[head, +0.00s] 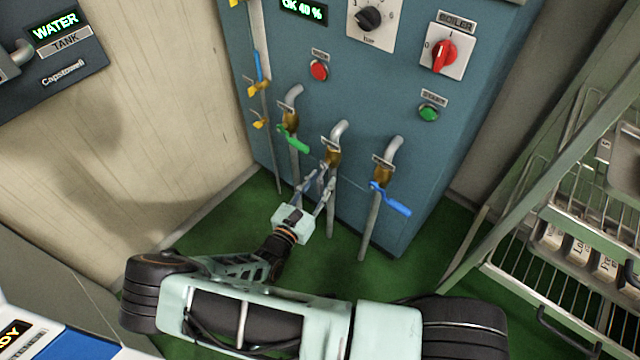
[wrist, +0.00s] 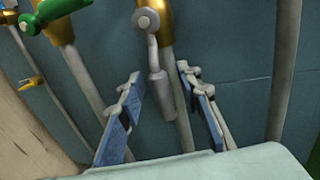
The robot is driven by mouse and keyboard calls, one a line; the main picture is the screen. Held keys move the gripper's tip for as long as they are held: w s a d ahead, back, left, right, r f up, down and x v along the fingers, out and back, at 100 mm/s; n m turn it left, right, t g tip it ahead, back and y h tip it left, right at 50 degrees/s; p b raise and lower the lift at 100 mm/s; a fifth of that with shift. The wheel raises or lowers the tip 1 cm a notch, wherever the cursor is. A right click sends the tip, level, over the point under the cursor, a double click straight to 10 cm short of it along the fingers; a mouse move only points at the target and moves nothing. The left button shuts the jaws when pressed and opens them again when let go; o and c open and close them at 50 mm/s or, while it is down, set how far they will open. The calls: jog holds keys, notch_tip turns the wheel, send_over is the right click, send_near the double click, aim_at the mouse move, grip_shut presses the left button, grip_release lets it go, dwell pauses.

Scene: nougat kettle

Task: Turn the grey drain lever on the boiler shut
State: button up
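The grey drain lever (wrist: 160,85) hangs from a brass valve (wrist: 150,22) in the wrist view, pointing mostly downward along its pipe. In the head view the same brass valve (head: 333,158) is the middle one on the blue boiler (head: 310,110); its lever is small and hard to make out among my fingers. My gripper (wrist: 158,76) is open, with one blue-padded finger on each side of the lever's lower end. A gap shows between the lever and each finger. My gripper also shows in the head view (head: 320,180), just below the valve.
A green lever (head: 292,140) is at the left and a blue lever (head: 390,200) at the right, on neighbouring pipes. A wire rack (head: 560,290) stands at the right. Green floor (head: 240,220) lies open below.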

grip_shut()
dwell(0.3)
jog(key=shift+s+r, duration=0.1)
